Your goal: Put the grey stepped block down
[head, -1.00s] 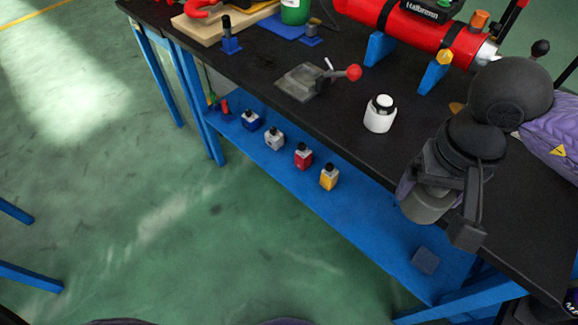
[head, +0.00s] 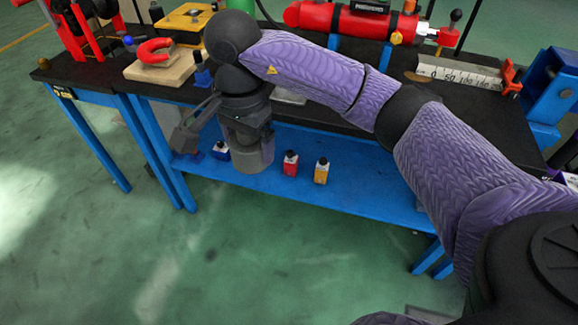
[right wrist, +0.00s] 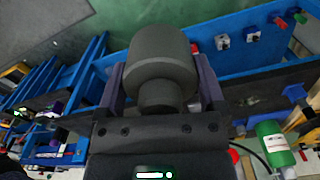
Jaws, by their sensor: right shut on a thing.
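The grey stepped block (head: 254,154) is a wide cylinder with a narrower neck. My right gripper (head: 226,138) is shut on it, in front of the bench's front edge at the left part of the bench. In the right wrist view the block (right wrist: 161,62) sits between the two fingers, its neck towards the palm and its wide end pointing away. In the head view it overlaps the blue lower shelf (head: 355,196); no contact with the shelf or bench shows. My left gripper is out of view.
The black bench top (head: 470,118) carries a red cylinder (head: 345,20), a wooden block with a red magnet (head: 158,62) and a ruler piece (head: 455,72). Blue (head: 221,151), red (head: 290,164) and yellow (head: 321,172) bottles stand on the shelf. My arm hides the bench's middle.

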